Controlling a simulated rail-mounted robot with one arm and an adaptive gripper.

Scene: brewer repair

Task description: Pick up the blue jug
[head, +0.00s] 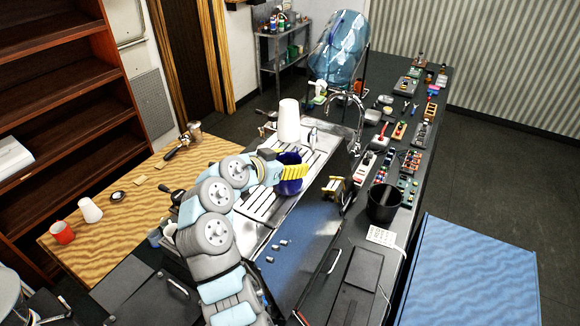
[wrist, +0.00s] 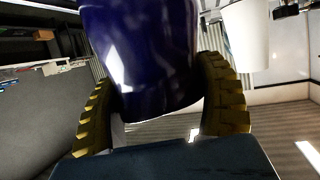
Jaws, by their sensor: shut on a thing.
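The dark blue jug (head: 292,187) is over the slatted metal drip tray (head: 258,203) in the middle of the counter. My gripper (head: 294,171) reaches it from the left, with its yellow fingers across the jug's upper side. In the wrist view the glossy blue jug (wrist: 140,50) fills the space between the two ribbed yellow fingers of my gripper (wrist: 160,90), which are shut on it. I cannot tell whether the jug's base touches the tray.
A tall white container (head: 289,121) stands just behind the jug. A curved tap (head: 357,115) and a big water bottle (head: 338,48) are farther back. Small parts and a black bin (head: 383,203) line the right side. The blue surface (head: 470,275) at front right is clear.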

